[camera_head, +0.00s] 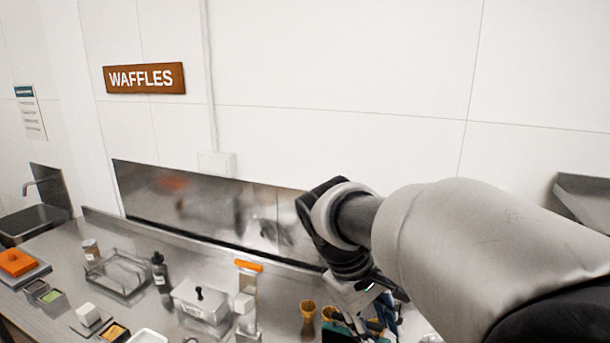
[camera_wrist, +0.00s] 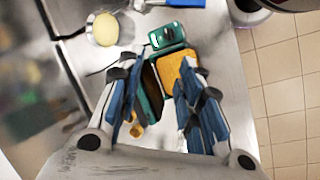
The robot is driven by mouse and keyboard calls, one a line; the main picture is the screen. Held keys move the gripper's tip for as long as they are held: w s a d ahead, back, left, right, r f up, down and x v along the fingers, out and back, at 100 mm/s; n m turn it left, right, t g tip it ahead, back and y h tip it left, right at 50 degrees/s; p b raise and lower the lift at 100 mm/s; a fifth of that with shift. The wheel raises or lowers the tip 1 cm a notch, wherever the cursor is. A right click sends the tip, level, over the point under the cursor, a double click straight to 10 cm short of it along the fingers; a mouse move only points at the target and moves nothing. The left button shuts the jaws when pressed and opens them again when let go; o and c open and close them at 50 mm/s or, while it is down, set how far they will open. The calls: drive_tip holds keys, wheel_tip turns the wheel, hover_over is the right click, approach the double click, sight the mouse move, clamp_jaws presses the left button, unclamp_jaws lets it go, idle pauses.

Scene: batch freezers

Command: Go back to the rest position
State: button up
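My gripper (camera_wrist: 158,78) shows in the wrist view with its two blue-padded fingers spread apart and nothing visibly held between them. Below and beyond them, on the steel counter (camera_wrist: 215,62), sits a dark green appliance (camera_wrist: 167,36) with a golden-yellow square surface (camera_wrist: 169,72). In the head view my gripper (camera_head: 372,312) hangs at the end of my arm over the right part of the counter (camera_head: 62,252). My arm hides part of the counter there, and the fingertips are hard to make out.
Two cones (camera_head: 307,309) stand close left of my gripper. A wall with a WAFFLES sign (camera_head: 145,78) rises behind. Tiled floor (camera_wrist: 283,62) lies right in the wrist view.

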drive_tip(key=s+d+f+m+t+y+b, duration=0.1)
drive_tip(key=s+f+m+t+y+b, duration=0.1)
drive_tip(key=s, duration=0.7)
drive_tip(key=s+d+f+m+t+y+b, duration=0.1)
drive_tip(key=s+f+m+t+y+b, duration=0.1)
drive_tip(key=s+f+m+b, duration=0.2)
drive_tip(key=s+f+b, duration=0.2)
drive_tip(key=s+f, duration=0.2)
drive_tip(key=s, duration=0.1)
drive_tip(key=shift+s, duration=0.15)
